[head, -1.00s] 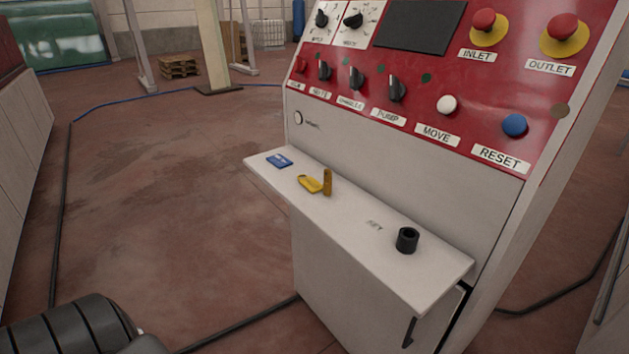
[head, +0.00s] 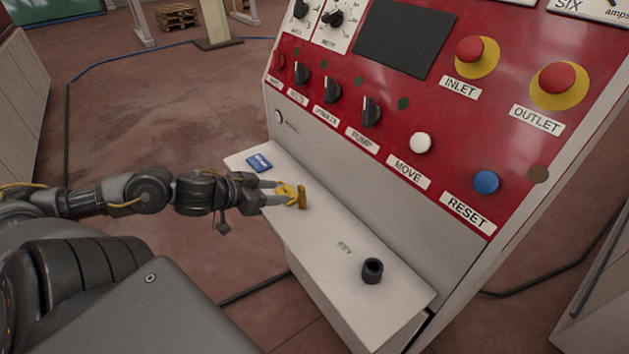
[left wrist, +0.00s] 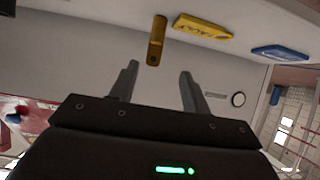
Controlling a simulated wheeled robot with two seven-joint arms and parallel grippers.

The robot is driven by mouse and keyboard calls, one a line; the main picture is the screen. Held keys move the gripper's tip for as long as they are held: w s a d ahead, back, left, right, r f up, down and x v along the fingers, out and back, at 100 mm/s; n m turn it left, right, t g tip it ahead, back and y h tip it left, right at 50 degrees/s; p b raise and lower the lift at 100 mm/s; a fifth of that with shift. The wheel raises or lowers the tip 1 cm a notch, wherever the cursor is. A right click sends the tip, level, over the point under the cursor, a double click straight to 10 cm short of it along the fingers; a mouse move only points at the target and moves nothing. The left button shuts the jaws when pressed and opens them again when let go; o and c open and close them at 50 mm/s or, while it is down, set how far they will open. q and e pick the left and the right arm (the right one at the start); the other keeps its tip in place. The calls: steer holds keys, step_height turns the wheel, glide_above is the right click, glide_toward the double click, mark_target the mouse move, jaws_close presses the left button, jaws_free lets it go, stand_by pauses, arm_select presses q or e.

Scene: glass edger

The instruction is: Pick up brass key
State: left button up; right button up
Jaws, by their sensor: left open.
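The brass key (head: 303,197) stands upright on the white shelf (head: 335,226), with a yellow tag (head: 287,191) lying beside it. In the left wrist view the key (left wrist: 156,40) shows just beyond the fingertips, between their lines, and the yellow tag (left wrist: 203,27) lies to its right. My left gripper (head: 276,191) is open at the shelf, close to the key and tag. In the left wrist view the open fingers (left wrist: 158,75) have nothing between them. The lower end of the key is partly hidden in the head view. My right gripper is not in view.
A blue tag (head: 259,163) lies at the shelf's far left end. The red control panel (head: 385,115) with knobs and buttons rises behind the shelf.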

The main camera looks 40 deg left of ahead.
mark_target(301, 190)
arm_select(q)
steer(key=shift+w+d+f+b, duration=0.1)
steer(key=shift+w+d+b, duration=0.85)
steer(key=shift+w+b, duration=0.15)
steer(key=shift+b+x, duration=0.35)
steer(key=shift+x, duration=0.55)
steer(key=shift+w+d+f, duration=0.1)
steer(key=shift+w, duration=0.25)
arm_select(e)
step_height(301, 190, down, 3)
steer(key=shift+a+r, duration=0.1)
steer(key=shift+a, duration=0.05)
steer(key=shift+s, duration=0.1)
